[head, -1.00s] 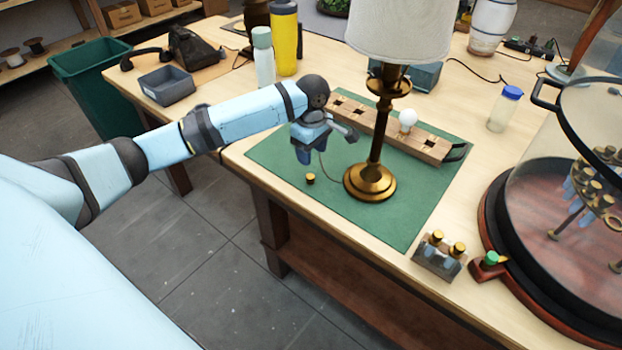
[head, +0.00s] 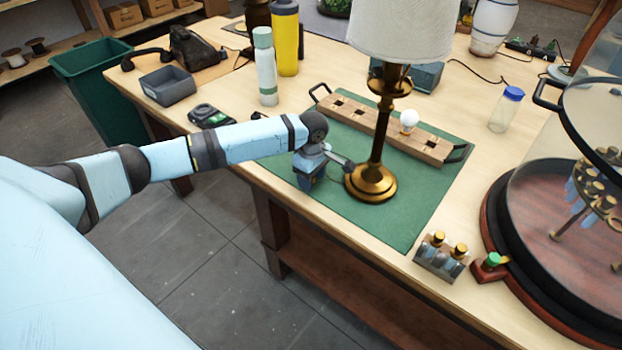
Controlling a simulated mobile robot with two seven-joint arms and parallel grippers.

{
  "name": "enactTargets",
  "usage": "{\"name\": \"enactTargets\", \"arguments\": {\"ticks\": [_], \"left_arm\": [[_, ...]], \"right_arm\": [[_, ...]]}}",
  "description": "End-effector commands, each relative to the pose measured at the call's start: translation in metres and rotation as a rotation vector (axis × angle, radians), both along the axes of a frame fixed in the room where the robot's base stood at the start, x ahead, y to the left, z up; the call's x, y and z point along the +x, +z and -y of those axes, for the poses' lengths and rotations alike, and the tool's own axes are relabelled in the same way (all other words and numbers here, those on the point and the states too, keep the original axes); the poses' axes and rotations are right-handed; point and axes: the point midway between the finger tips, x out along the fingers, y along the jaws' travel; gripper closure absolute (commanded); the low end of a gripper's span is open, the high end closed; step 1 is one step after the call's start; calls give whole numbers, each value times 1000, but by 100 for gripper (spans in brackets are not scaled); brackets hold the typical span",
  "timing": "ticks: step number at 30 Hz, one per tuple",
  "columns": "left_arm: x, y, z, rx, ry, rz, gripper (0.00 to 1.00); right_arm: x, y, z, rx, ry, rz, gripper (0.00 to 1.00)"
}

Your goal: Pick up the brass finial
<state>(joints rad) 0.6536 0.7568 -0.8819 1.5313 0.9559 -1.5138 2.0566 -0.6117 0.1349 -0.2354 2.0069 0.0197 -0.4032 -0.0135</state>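My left gripper (head: 307,184) points down over the left part of the green mat (head: 405,225), left of the brass lamp base (head: 370,185). The small brass finial is not visible now; the gripper covers the spot on the mat where it stood a second ago. The fingers are small and dark from here, so I cannot tell whether they are open or shut, or whether they touch the finial. My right gripper is not in view.
The lamp (head: 378,125) stands upright close to the right of my gripper. A wooden tray (head: 345,107) with a white bulb (head: 409,118) lies behind it. A glass dome (head: 560,120) stands at the right. The mat's front right is clear.

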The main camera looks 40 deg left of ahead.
Motion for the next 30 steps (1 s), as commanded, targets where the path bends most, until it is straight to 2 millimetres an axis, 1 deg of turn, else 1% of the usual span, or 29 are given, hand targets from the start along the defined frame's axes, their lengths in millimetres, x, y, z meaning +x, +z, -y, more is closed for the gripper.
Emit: {"name": "enactTargets", "arguments": {"ticks": [1, 6, 14, 17, 20, 27, 30], "left_arm": [[0, 0, 0, 0, 0, 0, 58], [0, 0, 0, 0, 0, 0, 97], [0, 1, 0, 0, 0, 0, 97], [0, 8, 0, -1, 0, 2, 97], [1, 24, 0, -1, -1, 3, 97], [1, 73, 1, -1, -1, 4, 97], [0, 87, 1, -1, -4, 1, 97]], "right_arm": [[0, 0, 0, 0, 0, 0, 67], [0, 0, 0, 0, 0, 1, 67], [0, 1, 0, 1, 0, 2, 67], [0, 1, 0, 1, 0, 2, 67], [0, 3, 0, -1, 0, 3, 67], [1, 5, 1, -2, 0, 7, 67], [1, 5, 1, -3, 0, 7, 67]]}}
